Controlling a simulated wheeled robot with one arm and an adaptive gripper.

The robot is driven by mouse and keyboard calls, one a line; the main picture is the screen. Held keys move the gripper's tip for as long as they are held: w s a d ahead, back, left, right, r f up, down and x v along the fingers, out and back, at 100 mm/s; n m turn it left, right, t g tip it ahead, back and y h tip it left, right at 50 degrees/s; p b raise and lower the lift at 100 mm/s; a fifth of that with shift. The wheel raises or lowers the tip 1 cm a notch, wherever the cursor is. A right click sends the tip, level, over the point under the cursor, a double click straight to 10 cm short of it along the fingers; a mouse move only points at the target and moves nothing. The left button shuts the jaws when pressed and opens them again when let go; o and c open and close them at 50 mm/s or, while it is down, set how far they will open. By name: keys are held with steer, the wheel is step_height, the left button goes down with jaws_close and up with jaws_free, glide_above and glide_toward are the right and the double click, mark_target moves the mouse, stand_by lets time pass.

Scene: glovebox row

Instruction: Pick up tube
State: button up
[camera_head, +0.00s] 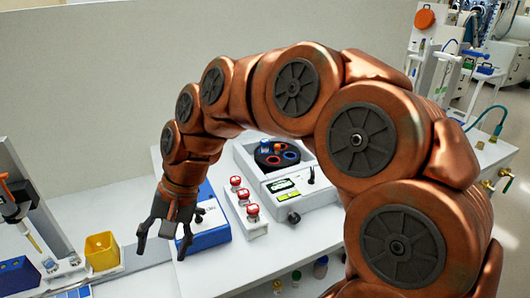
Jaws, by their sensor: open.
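My gripper (163,249) hangs at the end of my copper-coloured arm, fingers pointing down and spread apart. Nothing shows between the fingers. It is over the left part of the white bench, in front of a blue device (212,232). Three red-capped tubes (252,211) stand in a row in a white rack (257,230), right of the gripper and apart from it. A white machine (290,198) behind the rack has a round black rotor (277,155) with coloured pieces in it. Which tube the task means cannot be told. My arm hides part of the bench on the right.
A yellow container (102,252) and a pipette stand (35,232) are at the left. Small capped bottles (320,267) stand near the bottom centre. A pale wall closes off the back. Bare bench lies below the rack.

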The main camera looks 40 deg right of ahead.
steer(key=w+d+r+m+t+y+b, duration=0.1)
steer(key=w+d+r+m+t+y, duration=0.2)
steer(key=w+d+m, duration=0.6)
steer(key=m+t+h+b, duration=0.1)
steer(key=m+t+b, duration=0.1)
steer(key=m+t, duration=0.65)
glide_above(265, 141)
steer(key=s+a, duration=0.2)
steer(key=a, duration=1.3)
step_height(265, 141, down, 2)
steer(key=m+g, duration=0.1)
steer(key=g, duration=0.1)
steer(key=s+d+f+m+t+h, duration=0.1)
steer(key=d+m, duration=0.1)
steer(key=d, duration=0.3)
steer(key=s+d+f+m+h, duration=0.1)
steer(key=s+d+f+m, duration=0.1)
steer(key=d, duration=0.4)
steer(key=s+d+f+m+t+h, duration=0.1)
steer(key=d+f+m, duration=0.1)
steer(key=d, duration=0.3)
steer(key=shift+s+d+f+m+t+h, duration=0.2)
steer(key=shift+d+m+t+h, duration=0.15)
steer(key=shift+m, duration=0.5)
steer(key=shift+w+d, duration=0.1)
steer(key=shift+w, duration=0.1)
steer(key=shift+p+x, duration=0.4)
steer(key=shift+x, duration=3.2)
steer(key=shift+r, duration=0.1)
steer(key=c, duration=1.1)
